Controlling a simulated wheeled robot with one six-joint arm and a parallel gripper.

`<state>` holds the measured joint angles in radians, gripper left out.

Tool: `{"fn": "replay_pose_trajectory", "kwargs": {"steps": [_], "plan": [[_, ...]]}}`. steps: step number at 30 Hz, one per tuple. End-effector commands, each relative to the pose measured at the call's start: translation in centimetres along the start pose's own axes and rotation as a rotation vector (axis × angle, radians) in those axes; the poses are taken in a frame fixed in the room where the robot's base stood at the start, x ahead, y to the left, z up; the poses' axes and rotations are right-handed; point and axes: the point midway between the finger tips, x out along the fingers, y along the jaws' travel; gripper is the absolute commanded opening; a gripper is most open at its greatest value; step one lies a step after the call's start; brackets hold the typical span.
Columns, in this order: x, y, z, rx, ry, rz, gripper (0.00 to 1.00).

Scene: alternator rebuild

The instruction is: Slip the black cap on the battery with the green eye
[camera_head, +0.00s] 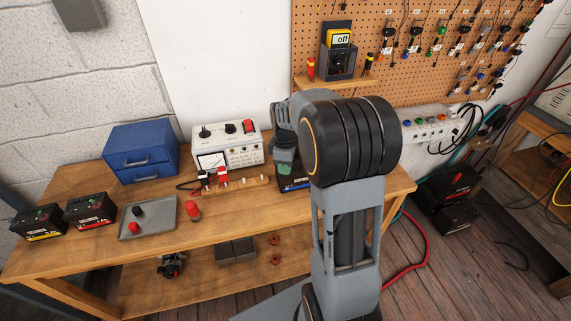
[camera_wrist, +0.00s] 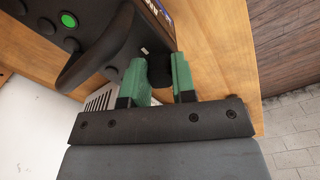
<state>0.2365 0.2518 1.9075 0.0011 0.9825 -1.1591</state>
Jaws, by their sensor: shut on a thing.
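The battery with the green eye (camera_wrist: 70,44) is black with a carry handle and fills the upper left of the wrist view. In the head view the battery (camera_head: 292,184), with its blue label, is mostly hidden behind my arm at the right end of the bench. My gripper (camera_wrist: 158,65) is shut on the black cap (camera_wrist: 159,76), which shows dark between its green fingers. The cap is close to the battery's edge, past the handle; I cannot tell whether it sits on a terminal. In the head view my gripper (camera_head: 285,158) is partly hidden by my arm.
A grey tray (camera_head: 158,230) holds another black cap (camera_head: 138,211) and a red cap (camera_head: 135,227). A larger red cap (camera_head: 193,210) stands right of it. Two more batteries (camera_head: 91,210) stand at left. A bench tester (camera_head: 228,146) and blue drawers (camera_head: 142,152) stand behind.

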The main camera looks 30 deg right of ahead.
Motion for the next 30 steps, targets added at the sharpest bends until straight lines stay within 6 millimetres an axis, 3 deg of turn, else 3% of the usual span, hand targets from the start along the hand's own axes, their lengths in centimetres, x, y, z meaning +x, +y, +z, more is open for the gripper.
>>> {"fn": "replay_pose_trajectory", "kwargs": {"steps": [9,10,18,26,30], "plan": [[0.1,0.0,0.0,0.0,0.0,0.0,0.13],[0.1,0.0,0.0,0.0,0.0,0.0,0.28],[0.1,0.0,0.0,0.0,0.0,0.0,0.53],[0.0,0.0,0.0,0.0,0.0,0.001,0.55],[-1.2,0.1,0.0,0.0,0.002,0.004,0.55]]}}
